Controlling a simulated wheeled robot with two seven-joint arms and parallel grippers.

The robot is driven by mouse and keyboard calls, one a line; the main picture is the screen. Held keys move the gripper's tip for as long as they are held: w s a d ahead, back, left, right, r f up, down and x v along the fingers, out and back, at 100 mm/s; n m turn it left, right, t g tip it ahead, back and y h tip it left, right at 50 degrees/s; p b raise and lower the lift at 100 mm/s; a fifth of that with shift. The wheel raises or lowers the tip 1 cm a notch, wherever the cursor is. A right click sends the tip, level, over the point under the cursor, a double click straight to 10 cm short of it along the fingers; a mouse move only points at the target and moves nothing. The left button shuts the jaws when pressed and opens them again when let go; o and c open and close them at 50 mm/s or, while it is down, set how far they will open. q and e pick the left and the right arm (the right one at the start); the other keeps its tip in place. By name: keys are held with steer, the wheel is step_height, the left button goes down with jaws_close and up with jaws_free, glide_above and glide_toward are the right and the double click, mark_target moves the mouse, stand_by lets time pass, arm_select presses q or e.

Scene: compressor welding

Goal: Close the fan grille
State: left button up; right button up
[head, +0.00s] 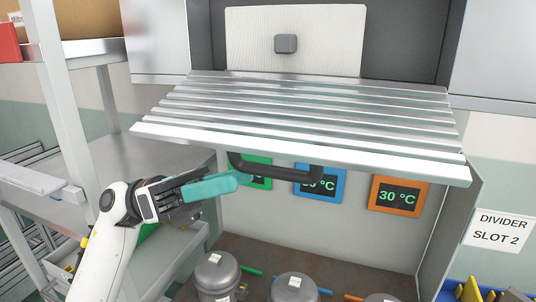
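The fan grille (300,118) is a silver slatted panel in the middle of the head view. It is tilted outward from the grey cabinet, so it stands open. A black bar handle (275,172) hangs under its front edge. My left gripper (240,180) has teal fingers and comes in from the left. Its fingertips are just below the left end of the handle; I cannot tell whether they touch it. The fingers are seen nearly edge-on and overlap, so their opening does not show. My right gripper is not in view.
Green, blue (320,183) and orange (398,195) temperature displays are behind and below the grille. Several grey compressors (216,272) stand on the brown surface below. A metal shelf (150,160) is at left. A "DIVIDER SLOT 2" sign (500,229) and blue bin (455,291) are at right.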

mark_target(269, 165)
arm_select(q)
steer(key=p+x, duration=0.2)
steer(key=x, duration=0.3)
steer(key=shift+r, duration=0.15)
steer(key=shift+s+d+r, duration=0.1)
steer(key=shift+s+d, duration=0.05)
steer(key=shift+d, duration=0.5)
steer(key=shift+c, duration=0.3)
jaws_close()
